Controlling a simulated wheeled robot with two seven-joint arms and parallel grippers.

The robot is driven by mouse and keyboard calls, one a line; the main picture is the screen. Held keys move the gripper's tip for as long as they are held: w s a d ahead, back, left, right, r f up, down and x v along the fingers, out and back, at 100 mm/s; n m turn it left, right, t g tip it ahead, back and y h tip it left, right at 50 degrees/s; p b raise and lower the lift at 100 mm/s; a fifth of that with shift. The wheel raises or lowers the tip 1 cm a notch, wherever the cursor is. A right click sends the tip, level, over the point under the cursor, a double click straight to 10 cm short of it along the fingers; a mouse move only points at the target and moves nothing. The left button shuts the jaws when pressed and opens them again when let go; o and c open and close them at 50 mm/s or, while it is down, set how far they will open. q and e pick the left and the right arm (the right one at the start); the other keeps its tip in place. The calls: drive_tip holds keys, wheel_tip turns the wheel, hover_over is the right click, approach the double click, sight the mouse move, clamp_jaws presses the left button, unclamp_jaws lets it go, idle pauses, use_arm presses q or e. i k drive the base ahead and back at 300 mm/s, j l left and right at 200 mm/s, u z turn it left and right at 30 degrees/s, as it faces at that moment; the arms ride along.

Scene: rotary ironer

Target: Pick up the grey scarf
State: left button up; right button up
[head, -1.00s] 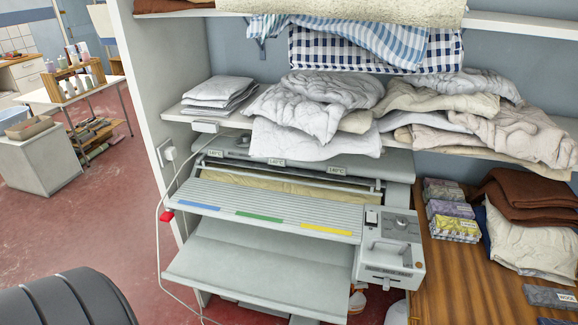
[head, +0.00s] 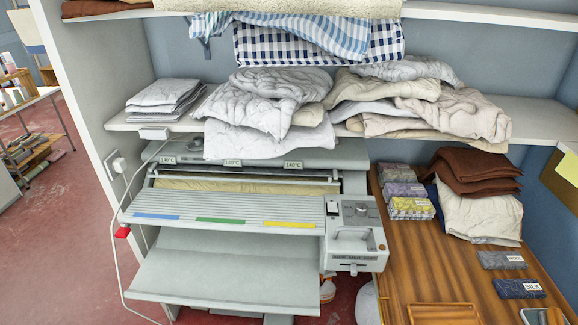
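I cannot single out a grey scarf for sure. Pale grey folded cloths (head: 165,92) lie in a small stack at the left of the middle shelf. A rumpled pale grey-white quilted cloth (head: 247,107) lies beside them, with part of it over the shelf edge. A greyish cloth (head: 408,70) lies on top of the heap to the right, and another (head: 372,109) is partly covered within it. Neither of my grippers shows in the head view.
The rotary ironer (head: 225,205) stands below the shelf (head: 520,115). The table's middle is clear.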

sight(490, 260)
drive_tip(key=i+j+z, duration=0.1)
drive_tip(key=z, duration=1.5)
drive_tip(key=u, duration=1.95)
drive_tip(key=z, duration=1.95)
